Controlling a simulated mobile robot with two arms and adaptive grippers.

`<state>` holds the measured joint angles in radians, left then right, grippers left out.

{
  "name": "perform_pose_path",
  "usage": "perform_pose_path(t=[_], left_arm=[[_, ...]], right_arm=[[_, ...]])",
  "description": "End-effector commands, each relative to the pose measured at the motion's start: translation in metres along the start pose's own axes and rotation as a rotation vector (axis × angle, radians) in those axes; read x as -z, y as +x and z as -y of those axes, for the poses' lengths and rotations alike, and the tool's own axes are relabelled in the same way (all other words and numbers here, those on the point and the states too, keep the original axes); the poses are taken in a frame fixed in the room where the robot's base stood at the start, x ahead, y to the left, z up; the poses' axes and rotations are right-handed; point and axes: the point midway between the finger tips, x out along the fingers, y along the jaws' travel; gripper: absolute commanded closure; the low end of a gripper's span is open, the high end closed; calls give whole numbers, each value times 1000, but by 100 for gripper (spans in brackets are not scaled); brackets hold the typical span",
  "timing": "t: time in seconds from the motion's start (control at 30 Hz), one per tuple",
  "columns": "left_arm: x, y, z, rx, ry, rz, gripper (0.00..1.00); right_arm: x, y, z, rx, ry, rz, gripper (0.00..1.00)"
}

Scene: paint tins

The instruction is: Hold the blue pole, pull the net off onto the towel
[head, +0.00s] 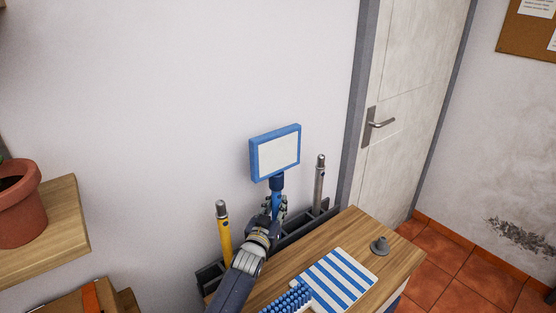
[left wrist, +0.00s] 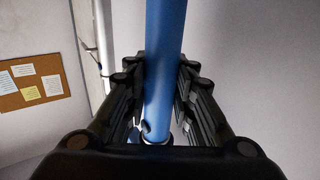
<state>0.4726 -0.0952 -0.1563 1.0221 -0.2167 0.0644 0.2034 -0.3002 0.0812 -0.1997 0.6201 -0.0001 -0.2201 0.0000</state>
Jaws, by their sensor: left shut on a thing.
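The blue pole (head: 277,185) stands upright in a dark rack at the back of the wooden table. On its top sits a rectangular head with a blue frame and a pale panel, which I take as the net (head: 276,153). My left gripper (head: 276,206) is shut on the pole below the head. In the left wrist view the blue pole (left wrist: 163,60) runs between the two dark fingers (left wrist: 160,108). The towel (head: 338,280), striped blue and white, lies flat on the table to the right of my left arm. My right gripper is not in view.
A yellow pole (head: 223,232) and a grey pole (head: 319,185) stand in the rack (head: 295,232) on either side. A blue bumpy object (head: 287,301) lies at the towel's left edge. A grey cone-shaped piece (head: 380,245) stands on the table (head: 397,262). The wall is close behind.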

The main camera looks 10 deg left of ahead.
Motion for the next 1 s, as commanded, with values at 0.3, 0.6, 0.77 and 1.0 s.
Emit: perform_pose_path(t=[0.3,0.6,0.77,1.0], left_arm=[[5,1,0,-1,0,-7,100],[4,1,0,-1,0,-6,53],[3,0,0,-1,0,-5,53],[2,-4,0,-1,-1,-3,53]], right_arm=[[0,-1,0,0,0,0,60],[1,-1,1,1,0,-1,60],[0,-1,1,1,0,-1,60],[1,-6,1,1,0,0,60]])
